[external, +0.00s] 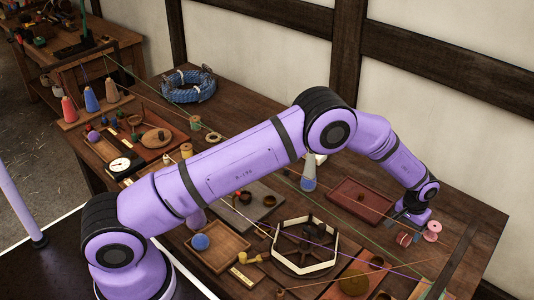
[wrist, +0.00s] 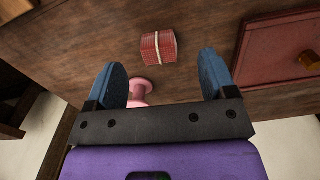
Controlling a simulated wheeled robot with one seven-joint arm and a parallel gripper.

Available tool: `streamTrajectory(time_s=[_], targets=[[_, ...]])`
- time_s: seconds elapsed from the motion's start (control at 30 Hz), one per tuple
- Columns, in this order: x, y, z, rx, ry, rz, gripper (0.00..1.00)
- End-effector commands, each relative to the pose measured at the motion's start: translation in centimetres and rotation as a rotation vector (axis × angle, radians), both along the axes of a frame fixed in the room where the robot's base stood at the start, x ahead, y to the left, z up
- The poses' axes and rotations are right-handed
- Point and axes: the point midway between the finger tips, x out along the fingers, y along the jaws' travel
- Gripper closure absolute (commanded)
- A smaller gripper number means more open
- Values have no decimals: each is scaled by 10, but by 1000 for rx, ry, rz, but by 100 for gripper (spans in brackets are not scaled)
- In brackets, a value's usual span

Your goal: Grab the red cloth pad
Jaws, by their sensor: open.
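The red cloth pad (wrist: 150,50), a small checked block with a pale band around it, lies on the wooden table just ahead of my fingertips in the wrist view. It also shows as a small red shape (external: 403,239) in the external view, below my gripper (external: 408,217). In the wrist view my gripper (wrist: 163,60) has its two blue fingers wide apart, with nothing held between them. The pad appears apart from both fingers, roughly centred across the gap.
A pink spool (external: 432,229) stands close to the pad; it is partly hidden by my left finger in the wrist view (wrist: 144,86). A dark red tray (external: 345,206) with a small brown piece lies nearby. A white-rimmed hexagonal tray (external: 335,255) and a taut green line are also near.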

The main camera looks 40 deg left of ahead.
Motion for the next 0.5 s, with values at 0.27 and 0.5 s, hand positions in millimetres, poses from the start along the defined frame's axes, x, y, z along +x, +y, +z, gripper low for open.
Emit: streamTrajectory(time_s=[0.27, 0.5], targets=[[-3, -3, -35, 1, 2, 0, 22], [-2, -3, -49, 0, 0, 0, 22]])
